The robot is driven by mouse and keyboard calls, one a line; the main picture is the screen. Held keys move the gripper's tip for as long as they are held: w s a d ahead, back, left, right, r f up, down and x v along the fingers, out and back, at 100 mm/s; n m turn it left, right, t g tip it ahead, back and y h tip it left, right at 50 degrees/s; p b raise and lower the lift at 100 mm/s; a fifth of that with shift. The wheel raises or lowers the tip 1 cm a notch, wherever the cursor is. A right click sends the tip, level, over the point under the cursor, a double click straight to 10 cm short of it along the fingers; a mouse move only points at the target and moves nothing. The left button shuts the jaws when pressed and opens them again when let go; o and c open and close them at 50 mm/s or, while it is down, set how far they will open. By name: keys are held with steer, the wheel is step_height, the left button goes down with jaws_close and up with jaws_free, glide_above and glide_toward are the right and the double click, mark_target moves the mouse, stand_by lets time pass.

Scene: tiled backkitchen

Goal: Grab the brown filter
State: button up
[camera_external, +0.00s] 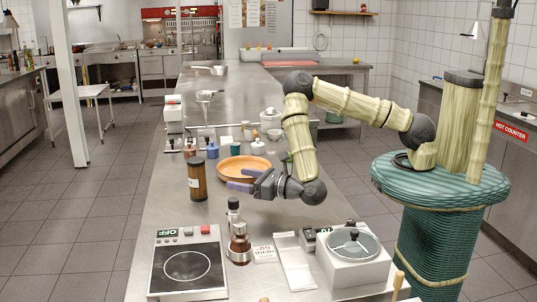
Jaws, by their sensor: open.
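A brown upright cylinder (197,182) with a dark top and a pale label stands on the steel counter, left of my gripper. It looks like the brown filter, but I cannot be sure. My gripper (239,180) is low over the counter, with its two purple fingers pointing left toward the cylinder. The fingers are apart with nothing seen between them. A clear gap shows between the fingertips and the cylinder.
An orange-brown round tray (232,163) lies just behind my gripper. In front stand a brown bottle (240,248), a hot plate (187,268) and a white lidded device (352,260). Small jars and pots crowd the counter behind. Bare counter (165,210) lies left of the cylinder.

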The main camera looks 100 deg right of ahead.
mark_target(205, 171)
steer(key=shift+w+d+r+p, duration=0.1)
steer(key=shift+w+d+p, duration=0.15)
steer(key=shift+w+p, duration=0.15)
steer(key=p+x, duration=0.3)
steer(key=x, duration=0.8)
steer(key=shift+w+p, duration=0.1)
steer(key=shift+p, duration=0.25)
steer(key=shift+w+d, duration=0.15)
steer(key=shift+w, duration=0.1)
steer(key=p+x, duration=0.1)
steer(key=x, duration=0.1)
steer(key=p+x, duration=0.1)
steer(key=x, duration=0.1)
steer(key=shift+r+p, duration=0.2)
steer(key=shift+p, duration=0.15)
steer(key=shift+w+d+f, duration=0.1)
steer(key=shift+w+d, duration=0.05)
steer(key=shift+w, duration=0.15)
